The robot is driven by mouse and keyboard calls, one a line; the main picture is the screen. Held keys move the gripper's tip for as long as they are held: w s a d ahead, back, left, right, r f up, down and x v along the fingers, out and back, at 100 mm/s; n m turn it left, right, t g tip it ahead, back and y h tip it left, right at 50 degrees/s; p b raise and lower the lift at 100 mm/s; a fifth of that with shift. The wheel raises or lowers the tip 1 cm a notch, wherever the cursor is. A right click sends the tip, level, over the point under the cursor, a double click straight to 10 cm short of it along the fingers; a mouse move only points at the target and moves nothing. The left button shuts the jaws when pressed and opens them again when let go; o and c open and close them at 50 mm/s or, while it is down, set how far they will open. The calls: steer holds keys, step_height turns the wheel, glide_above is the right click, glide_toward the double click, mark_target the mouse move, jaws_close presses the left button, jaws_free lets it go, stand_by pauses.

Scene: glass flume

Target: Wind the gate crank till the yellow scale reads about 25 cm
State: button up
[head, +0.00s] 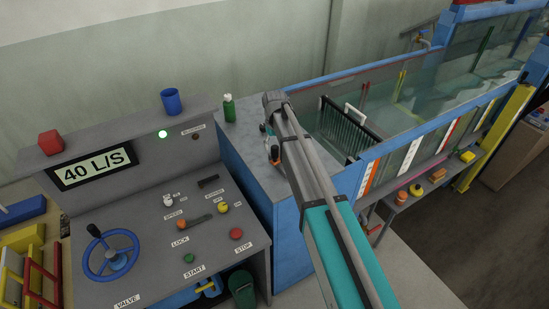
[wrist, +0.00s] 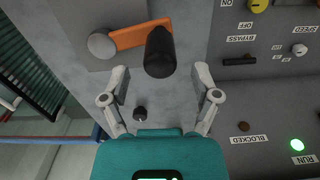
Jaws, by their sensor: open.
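The gate crank has an orange arm (wrist: 139,35), a round grey hub (wrist: 101,45) and an upright black handle (wrist: 160,54). It sits on the grey deck; in the head view only a bit of its orange (head: 270,131) shows beside my arm. My gripper (wrist: 161,72) is open and empty. The handle stands just ahead of the gap between the fingertips, clear of both fingers; the depth between them is hard to judge. In the head view a thin yellow strip (head: 401,83), perhaps the yellow scale, stands in the flume; its reading is too small to make out.
The control console (head: 140,190) stands left of the deck, with a blue valve wheel (head: 111,255) and buttons. A green bottle (head: 229,109) stands on the deck near the wall, and a blue cup (head: 171,101) on the console's top ledge. The glass flume (head: 420,90) runs to the right.

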mark_target(275, 153)
steer(key=shift+f+b, duration=2.15)
steer(key=shift+f, duration=0.3)
jaws_close()
